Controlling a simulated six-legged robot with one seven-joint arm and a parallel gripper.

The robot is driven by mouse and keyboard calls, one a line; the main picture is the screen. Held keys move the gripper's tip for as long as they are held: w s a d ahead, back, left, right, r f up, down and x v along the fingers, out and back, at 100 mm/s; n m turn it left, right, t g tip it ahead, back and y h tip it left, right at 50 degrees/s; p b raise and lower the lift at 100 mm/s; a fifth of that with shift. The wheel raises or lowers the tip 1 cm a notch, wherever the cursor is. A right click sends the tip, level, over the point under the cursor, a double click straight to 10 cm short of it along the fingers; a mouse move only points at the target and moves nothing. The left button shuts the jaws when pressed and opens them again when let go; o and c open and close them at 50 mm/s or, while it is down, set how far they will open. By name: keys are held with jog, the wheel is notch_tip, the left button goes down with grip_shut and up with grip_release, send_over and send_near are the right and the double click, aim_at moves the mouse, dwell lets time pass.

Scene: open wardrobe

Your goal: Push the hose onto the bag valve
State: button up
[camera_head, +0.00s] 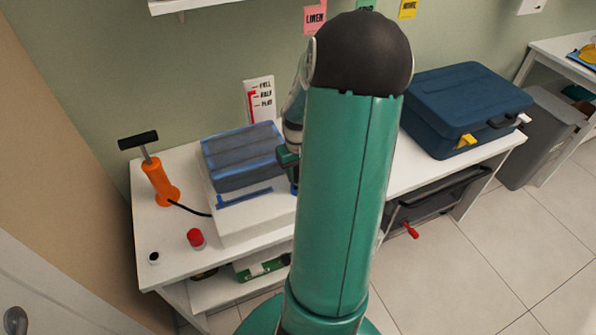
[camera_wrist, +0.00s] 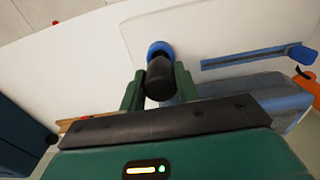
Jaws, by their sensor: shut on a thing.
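My gripper (camera_wrist: 158,88) is shut on a black cylindrical piece, apparently the hose end (camera_wrist: 158,78), between its two green fingers. A blue ring (camera_wrist: 160,47) sits at the far end of that piece, over the white surface. I cannot tell whether the ring is the valve or how far the two are joined. In the head view an orange pump (camera_head: 158,182) with a black handle stands at the table's left. Its black hose (camera_head: 188,208) runs to a clear-white bag or box (camera_head: 226,222) with blue folded cloth (camera_head: 240,155) in it. My arm hides most of the gripper there.
A red cap (camera_head: 195,238) and a small white ring with a dark centre (camera_head: 154,258) lie on the white table (camera_head: 148,225) front left. A dark blue suitcase (camera_head: 465,105) stands at right. A level chart (camera_head: 260,98) hangs on the wall behind.

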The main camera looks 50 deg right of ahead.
jog(key=shift+f, duration=1.5)
jog(key=o, duration=1.2)
jog(key=shift+r, duration=0.15)
notch_tip(320, 180, up, 14)
jog(key=shift+f, duration=0.2)
